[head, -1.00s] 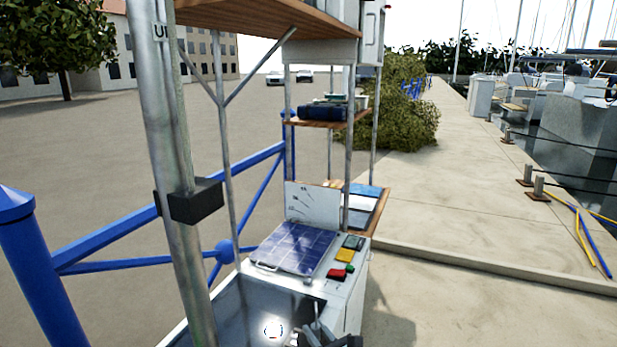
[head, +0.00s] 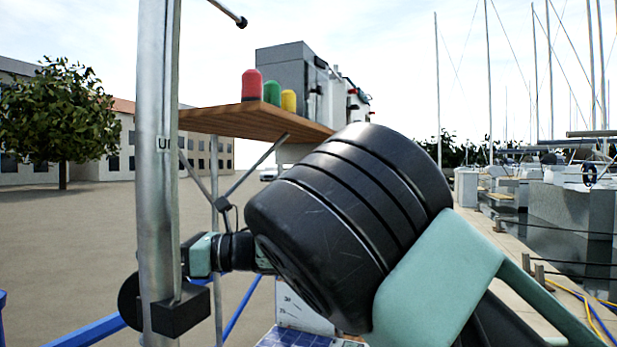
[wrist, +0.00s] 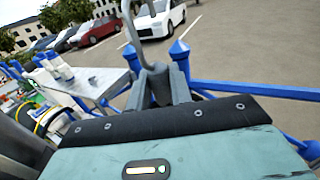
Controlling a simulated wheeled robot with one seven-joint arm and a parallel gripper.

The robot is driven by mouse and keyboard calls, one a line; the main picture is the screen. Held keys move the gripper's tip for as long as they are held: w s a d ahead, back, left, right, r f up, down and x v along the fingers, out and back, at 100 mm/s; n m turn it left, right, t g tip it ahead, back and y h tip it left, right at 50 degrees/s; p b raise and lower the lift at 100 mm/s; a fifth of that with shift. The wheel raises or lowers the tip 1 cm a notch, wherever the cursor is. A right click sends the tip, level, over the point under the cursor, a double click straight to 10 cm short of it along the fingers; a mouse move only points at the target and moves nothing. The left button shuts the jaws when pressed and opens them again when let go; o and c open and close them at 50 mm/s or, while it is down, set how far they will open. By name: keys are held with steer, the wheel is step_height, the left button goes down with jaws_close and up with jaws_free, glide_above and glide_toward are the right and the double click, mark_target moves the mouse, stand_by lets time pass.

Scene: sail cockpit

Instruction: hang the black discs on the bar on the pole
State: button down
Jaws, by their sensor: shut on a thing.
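The metal pole (head: 158,150) stands upright at the left of the head view. A thin bar (head: 228,13) with a dark rounded tip slants in from the top edge, right of the pole. A dark round shape, the black discs (head: 128,300), shows low at the pole's left edge, partly hidden by the pole. My gripper (wrist: 162,80) is shut on a grey hooked piece in the wrist view. In the head view my fingers are hidden around the pole. The join between the grey piece and the discs cannot be made out.
A black block (head: 180,312) is on the pole, close to my wrist. A wooden shelf (head: 225,122) with red, green and yellow containers stands behind. My arm fills the centre. Blue railing (wrist: 250,92) and a grey tabletop (wrist: 92,84) show in the wrist view.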

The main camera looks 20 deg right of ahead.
steer(key=s+d+r+n+g, duration=0.1)
steer(key=s+d+r, duration=0.15)
steer(key=r, duration=0.65)
steer(key=s+d+r+n+g, duration=0.15)
steer(key=d+r, duration=0.25)
steer(key=r, duration=0.6)
steer(key=m+t+b, duration=0.1)
steer(key=m+t, duration=0.1)
glide_toward(215, 2)
steer(key=s+d+f, duration=0.3)
steer(key=s+f, duration=0.1)
steer(key=s, duration=0.3)
steer(key=w+a+f+p, duration=0.2)
steer(key=w+a+p, duration=0.7)
steer(key=a, duration=0.3)
steer(key=shift+w+a, duration=0.2)
steer(key=shift+w, duration=0.1)
steer(key=shift+f, duration=0.15)
